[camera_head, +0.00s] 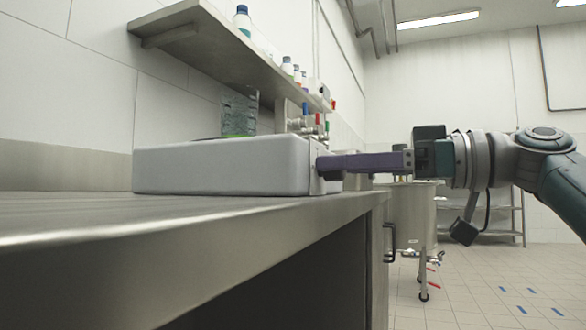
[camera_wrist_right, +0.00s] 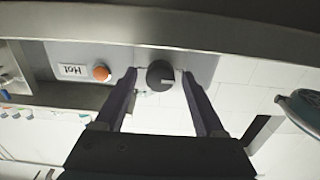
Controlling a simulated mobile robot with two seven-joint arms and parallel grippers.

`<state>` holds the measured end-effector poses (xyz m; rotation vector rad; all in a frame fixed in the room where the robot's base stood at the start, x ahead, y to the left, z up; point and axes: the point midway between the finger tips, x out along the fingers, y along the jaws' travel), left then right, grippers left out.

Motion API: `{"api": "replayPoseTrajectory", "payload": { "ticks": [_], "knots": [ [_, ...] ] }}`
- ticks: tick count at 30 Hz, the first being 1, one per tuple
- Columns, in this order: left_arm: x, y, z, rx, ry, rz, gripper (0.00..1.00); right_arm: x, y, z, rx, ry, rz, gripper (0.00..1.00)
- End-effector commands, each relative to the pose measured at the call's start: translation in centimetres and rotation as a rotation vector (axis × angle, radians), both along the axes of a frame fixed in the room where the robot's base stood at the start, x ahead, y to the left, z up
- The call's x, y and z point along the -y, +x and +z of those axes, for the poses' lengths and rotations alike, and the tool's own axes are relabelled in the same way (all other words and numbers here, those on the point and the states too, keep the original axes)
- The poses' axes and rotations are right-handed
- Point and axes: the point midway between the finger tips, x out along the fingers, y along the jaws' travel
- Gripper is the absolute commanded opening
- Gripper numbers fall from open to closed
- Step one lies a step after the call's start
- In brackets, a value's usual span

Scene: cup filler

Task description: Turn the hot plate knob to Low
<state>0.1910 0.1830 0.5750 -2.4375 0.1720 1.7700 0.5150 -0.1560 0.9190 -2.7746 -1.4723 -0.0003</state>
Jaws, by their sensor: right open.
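The hot plate (camera_head: 225,165) is a pale grey box on the steel counter, with its front panel facing right in the head view. In the right wrist view its black round knob (camera_wrist_right: 160,74) with a white pointer mark shows beside an orange round indicator (camera_wrist_right: 101,73) and a "Hot" label (camera_wrist_right: 73,70). My right gripper (camera_wrist_right: 158,78) is open, with one finger on each side of the knob; I cannot tell whether they touch it. In the head view the right gripper (camera_head: 322,163) reaches the panel and hides the knob. My left gripper is out of view.
A clear vessel with green at its base (camera_head: 239,115) stands on the hot plate. A steel shelf (camera_head: 215,50) with several bottles hangs above. The counter (camera_head: 190,212) is clear in front. A steel tank (camera_head: 412,215) stands beyond my right arm.

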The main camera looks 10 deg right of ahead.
Motion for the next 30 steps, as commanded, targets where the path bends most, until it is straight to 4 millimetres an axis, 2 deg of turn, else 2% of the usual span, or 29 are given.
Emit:
{"api": "replayPoseTrajectory", "payload": {
  "ticks": [6, 24, 25, 30],
  "knots": [
    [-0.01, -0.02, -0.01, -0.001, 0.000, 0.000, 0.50, -0.02, 0.02, 0.01, 0.000, 0.000, 0.000, 0.70],
    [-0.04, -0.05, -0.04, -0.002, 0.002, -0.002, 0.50, 0.01, -0.01, -0.01, -0.001, 0.000, 0.000, 0.03],
    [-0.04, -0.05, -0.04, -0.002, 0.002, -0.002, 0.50, 0.01, -0.01, -0.01, -0.001, 0.000, 0.000, 0.00],
    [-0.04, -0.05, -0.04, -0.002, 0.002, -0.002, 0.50, 0.01, -0.01, -0.01, -0.001, 0.000, 0.000, 0.00]
  ]
}}
